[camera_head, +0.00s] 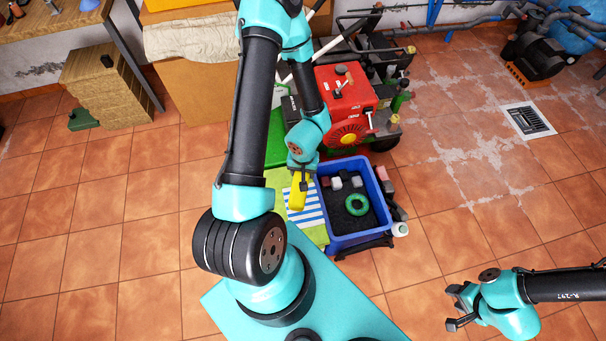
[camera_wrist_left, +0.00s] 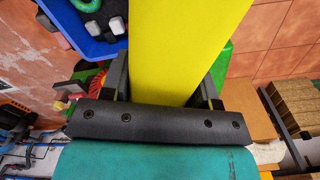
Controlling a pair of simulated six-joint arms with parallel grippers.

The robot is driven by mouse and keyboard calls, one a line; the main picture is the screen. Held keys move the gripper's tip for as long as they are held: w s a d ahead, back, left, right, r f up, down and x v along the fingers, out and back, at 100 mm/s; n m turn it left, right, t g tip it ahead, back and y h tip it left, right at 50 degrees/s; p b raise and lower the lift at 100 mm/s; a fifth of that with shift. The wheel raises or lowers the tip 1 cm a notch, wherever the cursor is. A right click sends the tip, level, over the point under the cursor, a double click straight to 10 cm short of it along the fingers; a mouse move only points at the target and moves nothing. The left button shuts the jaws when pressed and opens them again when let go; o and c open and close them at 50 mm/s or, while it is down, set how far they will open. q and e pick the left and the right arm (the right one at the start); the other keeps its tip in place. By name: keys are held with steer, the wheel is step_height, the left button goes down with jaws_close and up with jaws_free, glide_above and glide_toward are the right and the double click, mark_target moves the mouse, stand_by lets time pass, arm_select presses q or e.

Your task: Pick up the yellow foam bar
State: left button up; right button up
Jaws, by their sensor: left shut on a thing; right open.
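The yellow foam bar (camera_head: 298,192) is in my left gripper (camera_head: 303,178), above the striped cloth beside the blue crate. In the left wrist view the yellow foam bar (camera_wrist_left: 186,45) fills the space between the two dark fingers of my left gripper (camera_wrist_left: 165,85), which is shut on it. The bar's far end runs out of that view. I cannot tell whether its lower end touches the cloth. My right gripper (camera_head: 455,307) is open and empty over the tiled floor at the lower right.
The blue crate (camera_head: 359,239) holds a green ring (camera_head: 357,204) and several small blocks. The blue-and-white striped cloth (camera_head: 308,212) lies on a green surface left of the crate. A red machine (camera_head: 345,95) stands behind.

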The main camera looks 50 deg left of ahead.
arm_select(q)
steer(key=shift+r, duration=0.1)
stand_by(0.7)
steer(key=shift+w, duration=0.55)
steer(key=w+d+m, duration=0.2)
steer(key=w+d, duration=0.3)
steer(key=w, duration=0.4)
steer(key=w+d+m, duration=0.2)
steer(key=w+d, duration=0.3)
steer(key=w, duration=0.4)
steer(key=w+d+m, duration=0.3)
steer(key=w+d, duration=0.2)
steer(key=w, duration=0.4)
steer(key=shift+w+d+r, duration=0.3)
steer(key=shift+d, duration=0.05)
